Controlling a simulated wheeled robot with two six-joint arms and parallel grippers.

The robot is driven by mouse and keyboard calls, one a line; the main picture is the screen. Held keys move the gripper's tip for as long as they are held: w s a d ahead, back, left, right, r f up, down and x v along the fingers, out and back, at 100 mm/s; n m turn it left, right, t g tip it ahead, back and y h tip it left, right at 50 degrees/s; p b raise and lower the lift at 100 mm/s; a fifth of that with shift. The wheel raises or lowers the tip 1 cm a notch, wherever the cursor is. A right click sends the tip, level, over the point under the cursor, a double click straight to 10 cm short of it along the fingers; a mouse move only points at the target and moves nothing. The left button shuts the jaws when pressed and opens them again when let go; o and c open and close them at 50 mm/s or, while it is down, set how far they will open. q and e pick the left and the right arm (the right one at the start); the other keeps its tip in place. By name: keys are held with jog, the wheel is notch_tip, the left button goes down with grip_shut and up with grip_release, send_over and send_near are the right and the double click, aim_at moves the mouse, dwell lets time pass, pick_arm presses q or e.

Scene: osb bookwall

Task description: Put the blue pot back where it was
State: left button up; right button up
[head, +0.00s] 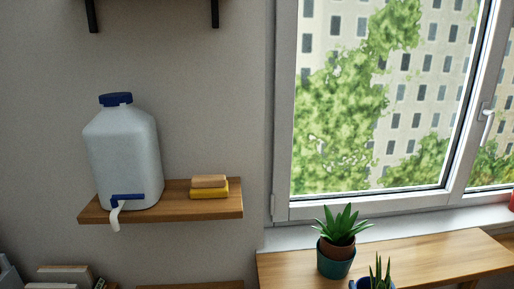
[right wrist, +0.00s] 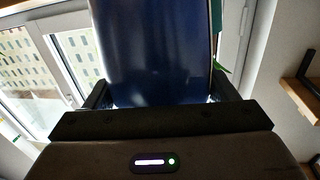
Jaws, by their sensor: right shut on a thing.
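The blue pot (right wrist: 150,50) fills the upper middle of the right wrist view, between the two fingers of my right gripper (right wrist: 160,92). The gripper is shut on it. In the head view only the pot's rim (head: 356,285) and its spiky green plant (head: 377,271) show at the bottom edge, in front of the wooden sill board (head: 430,252). The pot's lower part is cut off there. I cannot tell from this whether the pot touches anything below. My left gripper is not in view.
A teal pot (head: 335,264) with a terracotta inner pot and a succulent stands on the sill board, just behind and left of the blue pot. The board is clear to the right. A wall shelf (head: 170,205) holds a water canister (head: 125,150) and sponges (head: 209,188).

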jog(key=s+a+f+n+y, duration=0.1)
jog(key=s+a+f, duration=0.1)
jog(key=s+a, duration=0.6)
jog(key=shift+a+y, duration=0.3)
jog(key=shift+a, duration=0.05)
jog(key=shift+w, duration=0.15)
